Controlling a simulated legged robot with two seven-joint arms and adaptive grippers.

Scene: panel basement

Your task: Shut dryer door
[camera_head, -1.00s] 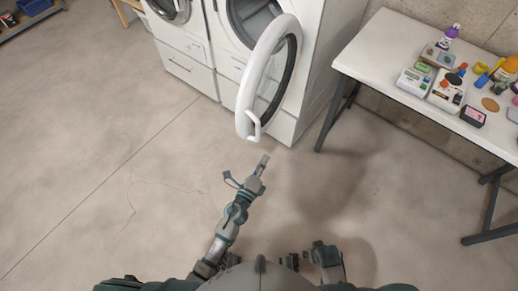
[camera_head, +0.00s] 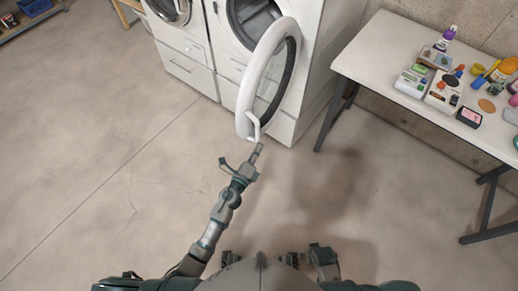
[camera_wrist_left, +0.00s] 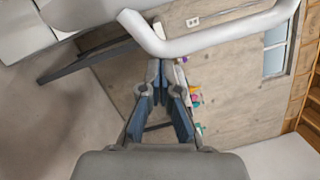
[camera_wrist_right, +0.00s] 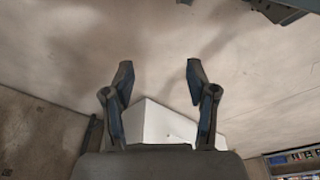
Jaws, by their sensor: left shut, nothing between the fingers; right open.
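The white dryer (camera_head: 312,70) stands at the top middle of the head view. Its round door (camera_head: 245,92) with a white rim and dark glass is swung wide open toward me. A white bar handle (camera_head: 253,127) sits at the door's lower edge. My left gripper (camera_head: 258,149) is shut and empty, just below this handle. In the left wrist view, the fingers (camera_wrist_left: 164,66) are close under the handle bar (camera_wrist_left: 200,44); I cannot tell whether they touch. My right gripper (camera_wrist_right: 157,72) is open and empty, held low near my body, away from the door.
A white table (camera_head: 375,50) with several small items stands at the right on dark legs. A second white machine (camera_head: 180,45) stands left of the dryer. The concrete floor (camera_head: 110,150) in front is clear. A shelf with a blue bin (camera_head: 35,6) is at the far left.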

